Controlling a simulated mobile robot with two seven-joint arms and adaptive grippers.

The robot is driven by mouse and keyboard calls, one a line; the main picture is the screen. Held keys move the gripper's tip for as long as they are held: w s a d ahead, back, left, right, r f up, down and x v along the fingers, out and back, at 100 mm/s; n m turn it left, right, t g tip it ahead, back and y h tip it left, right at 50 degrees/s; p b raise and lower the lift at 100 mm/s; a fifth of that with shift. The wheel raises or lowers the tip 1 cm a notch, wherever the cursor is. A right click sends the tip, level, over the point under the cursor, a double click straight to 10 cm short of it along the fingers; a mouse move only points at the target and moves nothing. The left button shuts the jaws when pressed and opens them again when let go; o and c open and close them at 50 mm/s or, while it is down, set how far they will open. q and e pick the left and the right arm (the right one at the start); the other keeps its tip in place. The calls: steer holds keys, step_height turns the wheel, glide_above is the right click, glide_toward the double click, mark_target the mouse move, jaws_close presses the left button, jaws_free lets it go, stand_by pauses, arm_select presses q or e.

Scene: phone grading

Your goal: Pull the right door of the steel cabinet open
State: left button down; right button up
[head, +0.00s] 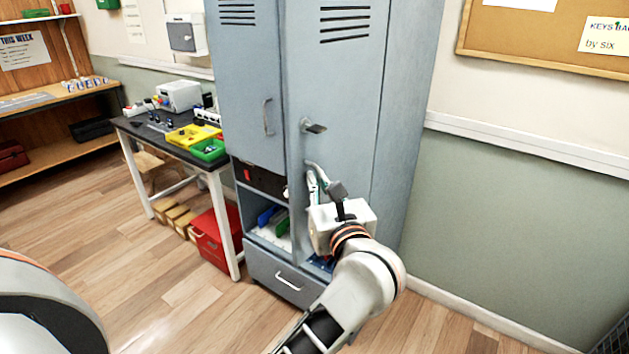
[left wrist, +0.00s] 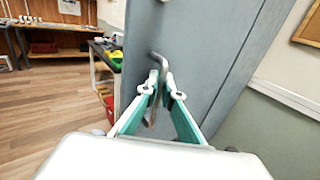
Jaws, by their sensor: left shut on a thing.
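The grey steel cabinet (head: 232,75) stands in the middle of the head view. Its right door (head: 345,95) has slots at the top and a lever (head: 313,127) partway down. My left gripper (head: 325,181) is at the lower part of this door, shut on the metal door handle. In the left wrist view the handle (left wrist: 162,66) runs between the two fingers of the gripper (left wrist: 161,88). The gripper body hides part of the door's lower area. I cannot tell whether the door stands slightly ajar. My right gripper is not in view.
The cabinet's left door (head: 240,70) appears closed, with its own handle (head: 267,117). Below are open compartments and a drawer (head: 280,277). A dark table (head: 150,130) with yellow and green trays stands left, a red bin (head: 215,240) beneath it. Wooden floor is free in front.

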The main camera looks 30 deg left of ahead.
arm_select(q)
steer(key=shift+f, duration=0.1)
steer(key=c, duration=2.5)
jaws_free()
steer(key=shift+c, duration=0.2)
steer(key=shift+s, duration=0.1)
steer(key=shift+a, duration=0.1)
